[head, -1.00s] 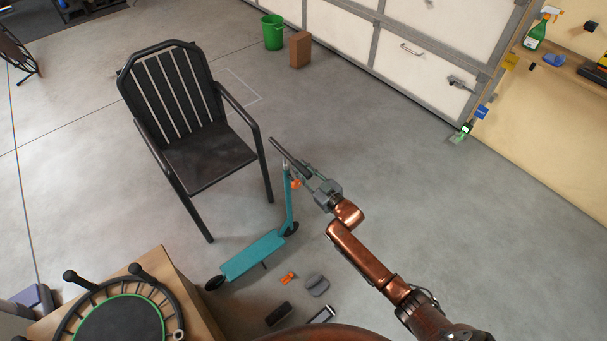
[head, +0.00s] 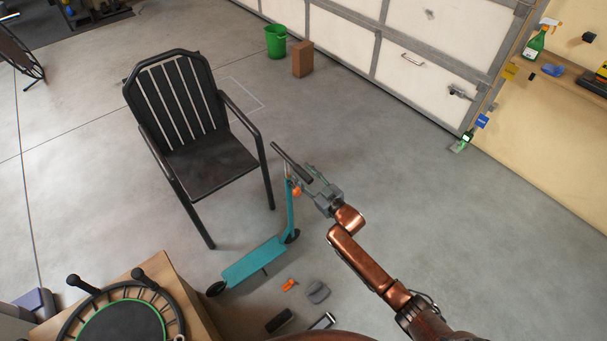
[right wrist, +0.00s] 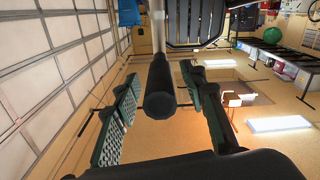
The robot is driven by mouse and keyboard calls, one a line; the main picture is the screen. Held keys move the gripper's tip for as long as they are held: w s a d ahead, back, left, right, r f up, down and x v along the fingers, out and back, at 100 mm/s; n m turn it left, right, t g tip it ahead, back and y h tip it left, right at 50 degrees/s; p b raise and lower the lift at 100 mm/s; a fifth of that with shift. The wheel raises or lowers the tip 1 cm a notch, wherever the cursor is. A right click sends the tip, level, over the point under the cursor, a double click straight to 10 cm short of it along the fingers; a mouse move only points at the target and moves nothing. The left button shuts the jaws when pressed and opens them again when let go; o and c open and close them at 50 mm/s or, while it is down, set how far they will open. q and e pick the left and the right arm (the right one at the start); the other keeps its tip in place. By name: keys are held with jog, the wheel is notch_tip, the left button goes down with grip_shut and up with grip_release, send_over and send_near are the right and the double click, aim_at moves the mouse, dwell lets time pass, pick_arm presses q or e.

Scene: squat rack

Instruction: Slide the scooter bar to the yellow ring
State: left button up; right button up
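The teal scooter (head: 257,261) stands on the floor right of the black chair, with its post upright and its black handlebar (head: 289,160) at the top. My right gripper (head: 308,178) is at the right part of the handlebar. In the right wrist view the bar (right wrist: 160,88) points at the camera between the two fingers of the right gripper (right wrist: 163,108). The fingers are apart, with gaps visible on both sides of the bar. An orange round part (head: 297,191) is on the scooter's post. I cannot make out a yellow ring. My left gripper is not in view.
The black chair (head: 208,166) stands close left of the scooter. A trampoline-like round item (head: 122,320) lies on a wooden box in front left. Small items, including a grey one (head: 317,291), lie on the floor near the scooter. Floor to the right is clear.

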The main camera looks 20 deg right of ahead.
jog(key=shift+s+d+f, duration=0.1)
jog(key=shift+s+d, duration=0.1)
jog(key=shift+s, duration=0.3)
jog(key=v, duration=1.1)
